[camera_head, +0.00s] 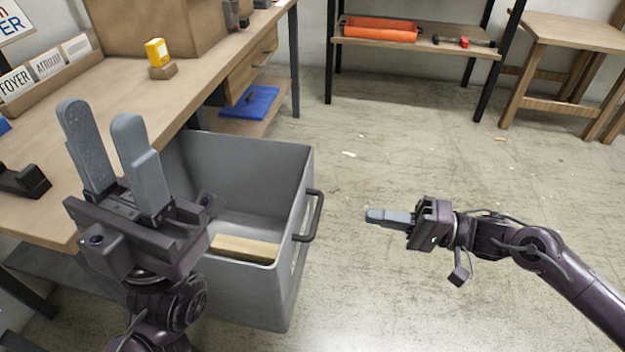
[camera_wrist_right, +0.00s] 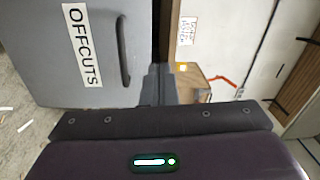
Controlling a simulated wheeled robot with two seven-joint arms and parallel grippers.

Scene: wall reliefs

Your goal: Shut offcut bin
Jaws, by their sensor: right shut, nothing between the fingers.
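The grey offcut bin (camera_head: 292,300) stands open, pulled out from under the workbench, with a wooden offcut (camera_head: 245,248) inside. Its dark bar handle (camera_head: 314,218) is on the front face at the right. The right wrist view shows the bin front (camera_wrist_right: 50,75), its OFFCUTS label (camera_wrist_right: 82,45) and the handle (camera_wrist_right: 124,50). My right gripper (camera_head: 370,216) is shut and empty, to the right of the handle and apart from it in the picture. My left gripper (camera_head: 101,115) is open and empty, fingers up, and hides part of the bin and bench.
The workbench (camera_head: 110,95) on the left carries sign plates (camera_head: 48,65) and a yellow item (camera_head: 157,52). A blue tray (camera_head: 249,102) lies on its lower shelf. A shelf with an orange tray (camera_head: 380,30) stands at the back. The floor right of the bin is mostly clear, with small scraps.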

